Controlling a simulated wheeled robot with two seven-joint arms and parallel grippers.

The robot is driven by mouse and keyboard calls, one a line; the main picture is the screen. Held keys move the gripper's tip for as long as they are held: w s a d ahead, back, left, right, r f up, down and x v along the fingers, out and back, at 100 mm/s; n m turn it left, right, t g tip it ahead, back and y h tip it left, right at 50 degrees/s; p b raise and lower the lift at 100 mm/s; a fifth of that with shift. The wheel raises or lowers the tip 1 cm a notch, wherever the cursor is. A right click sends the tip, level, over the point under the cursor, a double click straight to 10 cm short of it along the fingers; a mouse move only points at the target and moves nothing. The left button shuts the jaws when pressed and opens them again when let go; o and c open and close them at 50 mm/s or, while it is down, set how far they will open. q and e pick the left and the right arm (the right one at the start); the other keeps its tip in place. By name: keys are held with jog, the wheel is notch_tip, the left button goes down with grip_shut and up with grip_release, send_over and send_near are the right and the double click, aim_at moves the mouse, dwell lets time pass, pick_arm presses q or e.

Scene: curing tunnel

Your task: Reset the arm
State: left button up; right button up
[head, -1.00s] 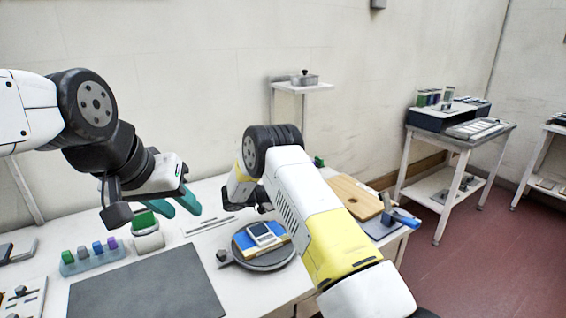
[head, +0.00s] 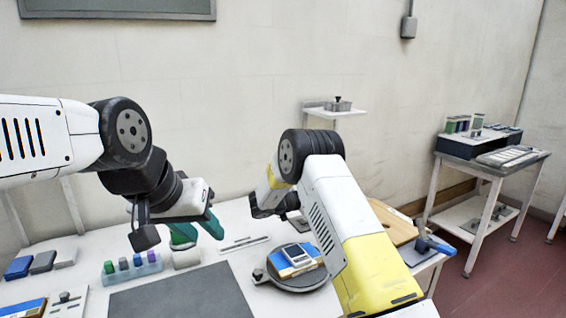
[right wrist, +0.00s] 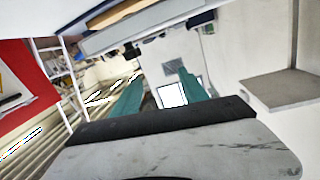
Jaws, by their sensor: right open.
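My left gripper (head: 198,228) hangs from the left arm in the head view. Its two teal fingers are apart and empty, above the back of the white table (head: 235,214). A green-topped item behind the fingertips is partly covered by them. My right arm crosses the middle of the head view, and its gripper fingers are not visible there. In the right wrist view, the right gripper (right wrist: 162,94) shows two teal fingers wide apart, with nothing between them.
A round dark stand (head: 292,284) holds a blue and white device (head: 297,256). A rack of coloured bottles (head: 132,267) stands behind a dark mat (head: 185,297). A wooden board (head: 393,222) lies at the right. A side table (head: 487,162) stands beyond.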

jog(key=w+r+n+t+y, duration=0.2)
jog(key=w+r+t+y, duration=0.1)
jog(key=r, duration=0.4)
jog(key=w+r+n+t+y, duration=0.1)
jog(key=w+r+t+y, duration=0.2)
jog(key=r, duration=0.3)
jog(key=s+a+r+n+t+y, duration=0.2)
jog(key=s+a+r+n+y, duration=0.1)
jog(key=r+y, duration=0.25)
jog(key=s+a+r+n+t+y, duration=0.1)
jog(key=s+a+r+n+y, duration=0.1)
jog(key=s+r+n+y, duration=0.3)
jog(key=s+a+n+g+y, duration=0.2)
jog(key=s+n+g+y, duration=0.15)
jog(key=s, duration=1.45)
jog(key=s+d+f+g, duration=0.1)
jog(key=s+f, duration=0.2)
jog(key=s, duration=0.3)
jog(key=s+d+f+n+g+h, duration=0.1)
jog(key=s+d+f+g, duration=0.1)
jog(key=s, duration=0.5)
jog(key=s+d+f+g+h, duration=0.1)
jog(key=s+d+f+g, duration=0.1)
jog(key=s, duration=0.5)
jog(key=shift+f, duration=0.8)
